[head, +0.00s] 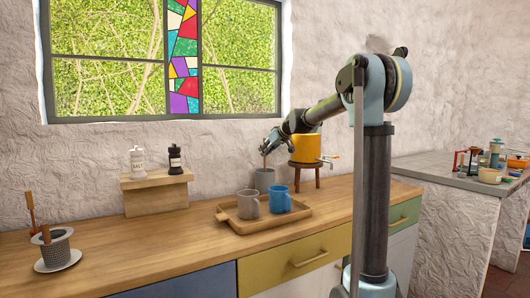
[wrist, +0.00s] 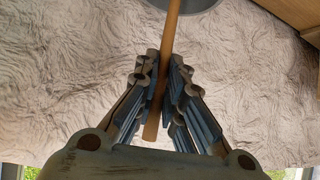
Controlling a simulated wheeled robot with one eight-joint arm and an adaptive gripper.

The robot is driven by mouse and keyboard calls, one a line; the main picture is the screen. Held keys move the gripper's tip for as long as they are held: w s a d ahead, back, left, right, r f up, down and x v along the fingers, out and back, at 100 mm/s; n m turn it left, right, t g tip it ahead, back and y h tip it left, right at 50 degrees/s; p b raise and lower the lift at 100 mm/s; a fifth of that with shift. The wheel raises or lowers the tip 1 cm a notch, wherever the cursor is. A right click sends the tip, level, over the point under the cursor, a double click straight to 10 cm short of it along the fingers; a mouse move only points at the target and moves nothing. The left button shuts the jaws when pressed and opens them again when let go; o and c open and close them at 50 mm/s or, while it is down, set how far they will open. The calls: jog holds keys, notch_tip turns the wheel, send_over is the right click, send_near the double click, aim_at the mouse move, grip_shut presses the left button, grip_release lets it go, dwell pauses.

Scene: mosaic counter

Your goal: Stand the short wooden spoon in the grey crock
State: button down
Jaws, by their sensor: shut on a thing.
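The short wooden spoon (wrist: 171,35) is between the fingers of my gripper (wrist: 163,68) in the wrist view, gripped by its thin handle. In the head view my gripper (head: 266,148) is above the grey crock (head: 264,181), and the spoon (head: 265,161) points down at its mouth, roughly upright. The crock also shows in part at the top of the wrist view (wrist: 200,5), with the spoon running up to it. The spoon's lower end is hidden, and I cannot tell how deep it reaches into the crock.
A yellow pot (head: 306,148) on a stool (head: 305,169) stands close right. Shakers stand on a wooden stand (head: 156,191) at left.

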jog(key=c, duration=1.6)
grip_release()
jog(key=v, duration=1.2)
jog(key=shift+f, duration=0.1)
jog(key=s+d+f+m+g+h, duration=0.1)
jog(key=s+d+f, duration=0.5)
jog(key=s+f, duration=0.6)
jog(key=s+d+f+m+g+h, duration=0.2)
jog(key=s+d+f+m+h, duration=0.2)
jog(key=s+f, duration=0.9)
jog(key=s+d+f+m+g+h, duration=0.2)
jog(key=s+d+f, duration=0.8)
jog(key=s, duration=1)
notch_tip(320, 180, down, 3)
jog(key=shift+s+f+m+h, duration=0.1)
jog(key=shift+s+m+h, duration=0.25)
jog(key=shift+m, duration=0.55)
